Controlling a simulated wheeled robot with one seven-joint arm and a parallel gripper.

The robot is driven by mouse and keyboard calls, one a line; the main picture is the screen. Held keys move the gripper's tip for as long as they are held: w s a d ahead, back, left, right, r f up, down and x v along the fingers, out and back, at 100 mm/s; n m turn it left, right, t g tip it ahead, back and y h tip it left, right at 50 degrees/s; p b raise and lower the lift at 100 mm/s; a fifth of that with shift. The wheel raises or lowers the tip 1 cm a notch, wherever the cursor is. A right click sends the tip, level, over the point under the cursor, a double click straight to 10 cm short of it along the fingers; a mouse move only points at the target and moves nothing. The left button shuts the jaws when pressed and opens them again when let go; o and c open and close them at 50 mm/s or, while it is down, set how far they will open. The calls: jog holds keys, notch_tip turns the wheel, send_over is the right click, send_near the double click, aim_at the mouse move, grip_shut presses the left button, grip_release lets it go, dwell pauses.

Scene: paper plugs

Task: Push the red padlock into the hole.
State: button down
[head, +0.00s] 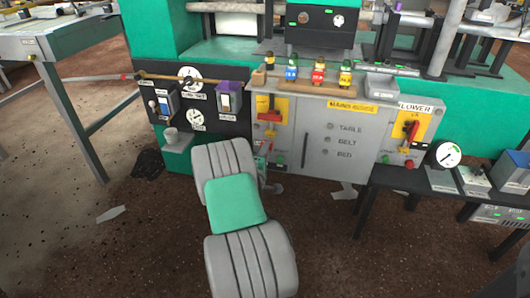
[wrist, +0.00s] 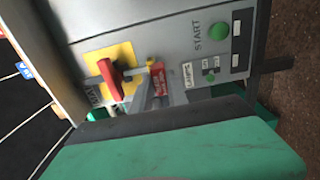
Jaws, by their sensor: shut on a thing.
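The red padlock (wrist: 158,82) shows in the wrist view with lettering on its body. My gripper (wrist: 151,91) is shut on it, in front of the grey panel. To the left of the padlock in that view is a red switch handle (wrist: 112,73) on a yellow plate (wrist: 98,60). A pale tab lies between the handle and the padlock. I cannot make out the hole, or whether the padlock touches the tab. In the head view the same red handle (head: 270,115) sits on the panel, and my arm largely hides the gripper below it.
A green button (wrist: 224,31) marked START is right of the padlock in the wrist view. In the head view a second red handle (head: 411,130) is on the panel's right. A black table (head: 430,178) with a gauge (head: 446,155) stands at right.

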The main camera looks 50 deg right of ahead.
jog(key=shift+p+x, duration=0.3)
jog(key=shift+x, duration=0.65)
jog(key=c, duration=1.2)
grip_release()
jog(key=v, duration=0.7)
jog(key=shift+s+a, duration=0.2)
jog(key=shift+a, duration=0.15)
